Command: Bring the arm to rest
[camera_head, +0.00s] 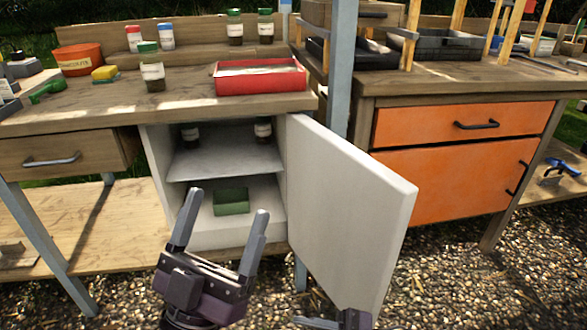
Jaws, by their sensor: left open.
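My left gripper (220,230) is in front of the open white cabinet, with its two grey fingers spread apart and nothing between them. It points up and toward the cabinet's lower compartment. At the bottom edge, part of what looks like my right gripper (340,320) shows below the cabinet door; its fingers are mostly cut off by the frame. The white cabinet (157,170) stands under the bench with its door (350,205) swung open to the right. Two jars (263,128) stand on its upper shelf, and a green box (231,201) sits in its lower compartment.
On the wooden bench (190,95) are a red tray (261,77), a green-lidded jar (152,72), a yellow sponge (105,74) and an orange pot (78,60). The open door juts out near my grippers. An orange drawer unit (440,185) stands at right. Gravel lies in front.

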